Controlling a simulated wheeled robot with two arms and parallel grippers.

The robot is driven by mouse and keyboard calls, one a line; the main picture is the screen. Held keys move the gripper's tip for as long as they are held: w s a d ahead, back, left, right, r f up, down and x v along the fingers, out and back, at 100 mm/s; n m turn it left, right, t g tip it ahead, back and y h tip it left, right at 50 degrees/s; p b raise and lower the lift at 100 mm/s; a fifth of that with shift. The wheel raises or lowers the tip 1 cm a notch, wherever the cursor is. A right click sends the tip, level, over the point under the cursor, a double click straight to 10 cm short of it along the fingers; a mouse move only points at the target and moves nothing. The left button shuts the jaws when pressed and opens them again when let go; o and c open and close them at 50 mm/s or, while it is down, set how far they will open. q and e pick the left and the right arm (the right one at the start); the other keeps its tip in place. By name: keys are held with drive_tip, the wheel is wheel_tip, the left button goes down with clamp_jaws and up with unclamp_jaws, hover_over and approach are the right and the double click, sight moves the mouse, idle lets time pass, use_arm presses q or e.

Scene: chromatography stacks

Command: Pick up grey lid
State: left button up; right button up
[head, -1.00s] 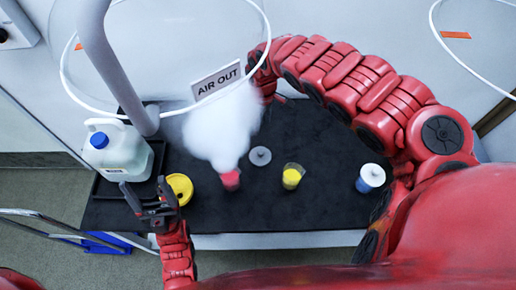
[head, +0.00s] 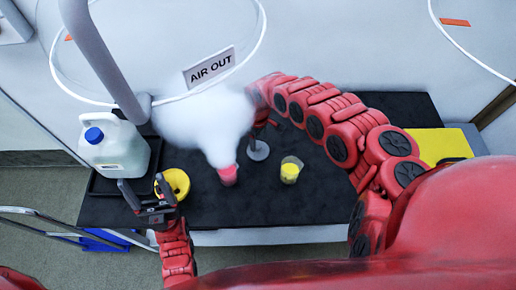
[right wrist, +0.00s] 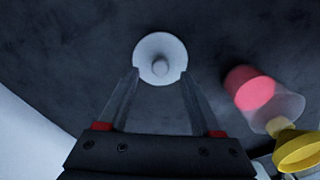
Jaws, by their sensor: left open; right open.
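The grey lid (head: 258,151) is a round disc with a small central knob, lying on the dark table between the smoking red beaker and the yellow beaker. In the right wrist view the lid (right wrist: 160,52) lies just beyond my right gripper (right wrist: 159,76), centred between its open fingertips, with nothing held. In the head view my right gripper (head: 255,133) is at the lid's far side, partly hidden by white smoke and my arm. My left gripper (head: 145,188) is open and empty at the front left, beside the yellow lid (head: 177,183).
The red beaker (head: 228,175) gives off thick white smoke (head: 208,122). The yellow beaker (head: 290,171) stands right of the lid. A white jug (head: 116,148) with a blue cap stands at left. A yellow surface (head: 447,146) shows at right.

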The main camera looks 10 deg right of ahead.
sight(258, 149)
drive_tip(key=shift+a+f, duration=0.2)
drive_tip(key=shift+f, duration=0.75)
drive_tip(key=shift+d+f, duration=0.15)
drive_tip(key=shift+f, duration=0.35)
drive_tip(key=shift+c, duration=0.2)
clamp_jaws()
